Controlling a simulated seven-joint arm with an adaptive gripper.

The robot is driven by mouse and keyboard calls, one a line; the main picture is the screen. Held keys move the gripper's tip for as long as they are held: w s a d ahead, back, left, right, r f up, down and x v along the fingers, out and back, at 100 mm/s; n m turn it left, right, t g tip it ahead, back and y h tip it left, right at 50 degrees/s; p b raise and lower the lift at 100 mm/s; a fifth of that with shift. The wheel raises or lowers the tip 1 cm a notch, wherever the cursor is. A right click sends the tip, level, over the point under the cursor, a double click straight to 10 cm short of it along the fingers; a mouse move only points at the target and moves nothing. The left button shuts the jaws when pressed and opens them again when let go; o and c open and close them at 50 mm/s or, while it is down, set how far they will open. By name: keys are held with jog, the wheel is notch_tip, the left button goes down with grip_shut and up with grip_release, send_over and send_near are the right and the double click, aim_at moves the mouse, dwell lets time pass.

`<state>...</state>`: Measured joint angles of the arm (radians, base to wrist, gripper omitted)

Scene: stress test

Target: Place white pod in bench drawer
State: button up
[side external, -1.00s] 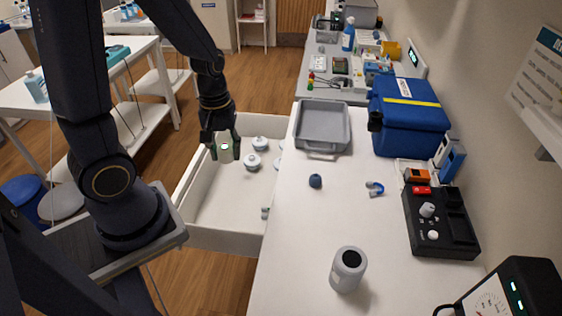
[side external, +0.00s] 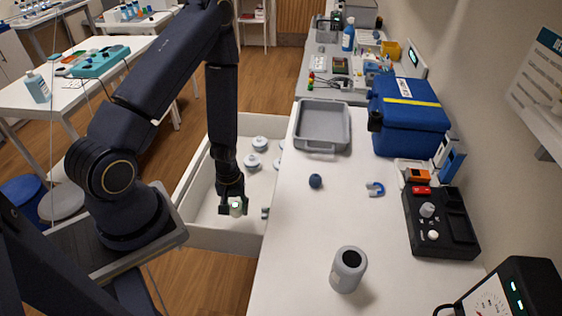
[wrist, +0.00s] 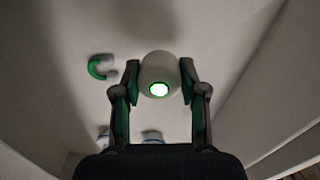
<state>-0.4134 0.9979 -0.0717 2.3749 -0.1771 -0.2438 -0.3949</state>
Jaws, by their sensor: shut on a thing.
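My gripper (side external: 233,207) is shut on a white pod (wrist: 158,74) with a glowing green light on its face. Its two fingers (wrist: 160,85) grip the pod from both sides in the wrist view. The open white bench drawer (side external: 222,239) lies beneath it, and the pod is over the drawer's near part. I cannot tell how far the pod is above the floor. Several pale lidded pieces (side external: 253,161) sit farther back in the drawer. A small green-and-white piece (wrist: 101,67) lies on the drawer floor near the pod.
The white bench top (side external: 300,235) borders the drawer on the right. The drawer's near left floor is mostly clear.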

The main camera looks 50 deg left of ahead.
aim_at(239, 223)
jog(key=shift+f, duration=2.4)
jog(key=shift+f, duration=0.15)
jog(key=o, duration=1)
